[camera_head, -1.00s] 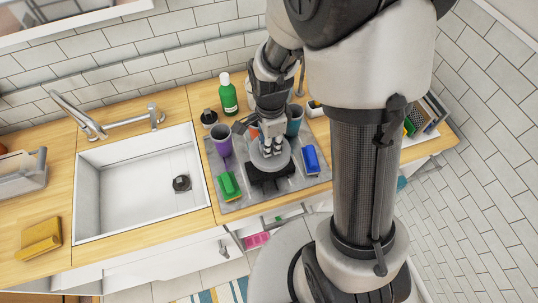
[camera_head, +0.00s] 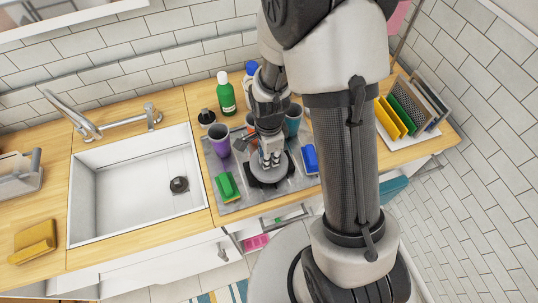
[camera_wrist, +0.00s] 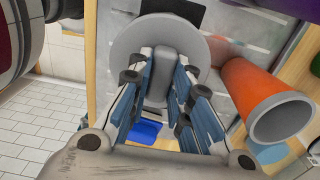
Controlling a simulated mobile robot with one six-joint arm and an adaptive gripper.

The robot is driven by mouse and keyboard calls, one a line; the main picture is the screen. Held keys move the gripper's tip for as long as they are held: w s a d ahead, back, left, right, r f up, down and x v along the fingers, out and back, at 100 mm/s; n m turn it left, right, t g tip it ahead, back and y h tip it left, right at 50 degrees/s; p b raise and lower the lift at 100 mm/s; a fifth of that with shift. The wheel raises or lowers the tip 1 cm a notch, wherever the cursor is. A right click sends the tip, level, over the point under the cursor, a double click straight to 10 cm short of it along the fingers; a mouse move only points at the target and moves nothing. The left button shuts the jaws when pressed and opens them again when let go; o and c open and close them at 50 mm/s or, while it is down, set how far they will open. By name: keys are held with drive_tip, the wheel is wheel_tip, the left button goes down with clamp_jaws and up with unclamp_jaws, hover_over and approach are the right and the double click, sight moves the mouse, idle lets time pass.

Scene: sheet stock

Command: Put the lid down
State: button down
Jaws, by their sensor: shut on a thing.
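My gripper (camera_head: 270,160) is shut on the upright grip of a round grey lid (camera_head: 262,177). In the wrist view the lid (camera_wrist: 128,45) lies flat across the fingertips, with its grip (camera_wrist: 160,78) between the fingers of my gripper (camera_wrist: 161,85). The lid is over a grey metal tray (camera_head: 231,207) beside the sink. A black item (camera_head: 284,183) shows partly under the lid; most of it is hidden. I cannot tell whether the lid touches it.
A purple cup (camera_head: 220,139), an orange cup (camera_wrist: 262,95) and a teal cup (camera_head: 294,118) stand behind the lid. A green sponge (camera_head: 227,187) is left of it, a blue sponge (camera_head: 310,158) right. The sink (camera_head: 130,190) is further left.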

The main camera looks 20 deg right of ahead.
drive_tip(key=shift+f, duration=0.35)
drive_tip(key=c, duration=1.5)
unclamp_jaws()
drive_tip(key=shift+r, duration=0.1)
drive_tip(key=shift+o, duration=0.2)
drive_tip(key=s+r+n+t+p, duration=0.1)
drive_tip(key=s+r+n+p, duration=0.2)
drive_tip(key=r, duration=0.9)
drive_tip(key=s+r+n+t, duration=0.15)
drive_tip(key=r+n, duration=0.35)
drive_tip(key=r, duration=0.8)
drive_tip(key=s+r+n+t, duration=0.2)
drive_tip(key=s+r+n, duration=0.4)
drive_tip(key=s+n, duration=0.4)
drive_tip(key=shift+s+r, duration=0.25)
drive_tip(key=shift+s, duration=0.05)
